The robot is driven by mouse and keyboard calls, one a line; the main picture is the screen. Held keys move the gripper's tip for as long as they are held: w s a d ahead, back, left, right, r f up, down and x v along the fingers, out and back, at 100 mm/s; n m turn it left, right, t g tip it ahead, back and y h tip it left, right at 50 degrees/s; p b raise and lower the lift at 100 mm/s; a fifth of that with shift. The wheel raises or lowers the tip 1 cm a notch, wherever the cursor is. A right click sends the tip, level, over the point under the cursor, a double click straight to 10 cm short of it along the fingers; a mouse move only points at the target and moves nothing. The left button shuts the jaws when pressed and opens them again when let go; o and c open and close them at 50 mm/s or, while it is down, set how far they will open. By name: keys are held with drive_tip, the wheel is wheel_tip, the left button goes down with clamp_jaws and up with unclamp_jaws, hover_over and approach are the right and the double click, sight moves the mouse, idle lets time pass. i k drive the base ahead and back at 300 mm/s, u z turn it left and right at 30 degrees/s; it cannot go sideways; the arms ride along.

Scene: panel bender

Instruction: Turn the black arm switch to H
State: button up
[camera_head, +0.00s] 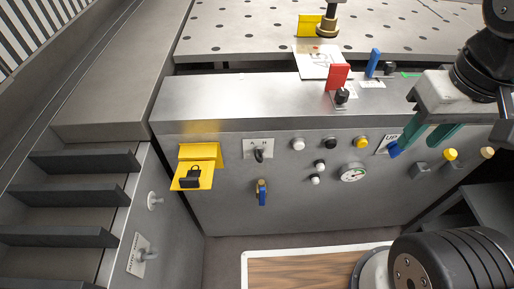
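The black arm switch (259,156) sits on a small light plate (250,146) with letters, on the front of the grey panel, left of centre. Its short black lever hangs roughly downward; the letters are too small to read surely, so I cannot tell which one it points at. My gripper (418,145) is at the right, in front of the panel, well to the right of the switch. Its two teal fingers are apart with nothing seen between them.
A yellow bracket with a black padlock (190,178) juts out left of the switch. A blue-handled valve (262,194) is below it. White, black and yellow buttons (330,143) and a gauge (354,172) lie between switch and gripper. A red lever (337,77) stands on the ledge.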

sight(258, 151)
drive_tip(key=u, duration=2.95)
drive_tip(key=k, duration=0.7)
drive_tip(key=z, duration=2.3)
